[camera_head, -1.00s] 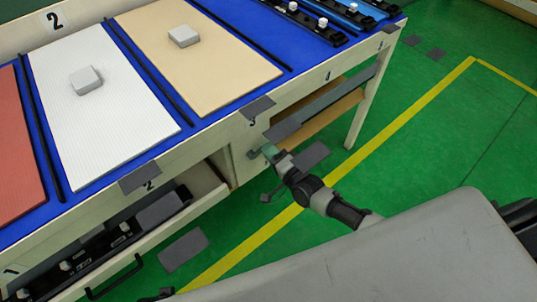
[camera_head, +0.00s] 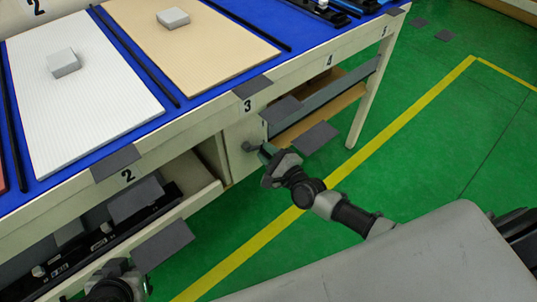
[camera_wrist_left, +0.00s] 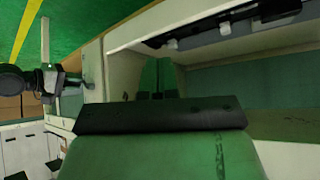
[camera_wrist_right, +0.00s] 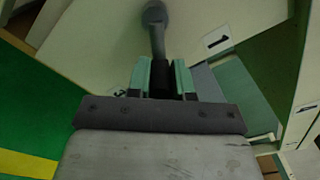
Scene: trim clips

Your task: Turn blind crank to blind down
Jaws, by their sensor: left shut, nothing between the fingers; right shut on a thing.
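The crank is a dark grey handle on the pale cabinet side, under the table edge near label 3, seen in the head view (camera_head: 249,146). In the right wrist view the crank (camera_wrist_right: 155,22) comes down from the pale wall to my fingers. My right gripper (camera_wrist_right: 160,78) has green fingers shut on the crank's lower end. In the head view my right gripper (camera_head: 266,152) is just right of the crank's knob. My left gripper shows its dark green fingers (camera_wrist_left: 157,80) shut and empty in the left wrist view. No blind can be clearly made out.
The table carries a white ribbed panel (camera_head: 85,105) and a beige panel (camera_head: 190,55), each with a grey block. An open drawer (camera_head: 200,203) holds black parts below. Grey plates (camera_head: 162,245) stand out along the front.

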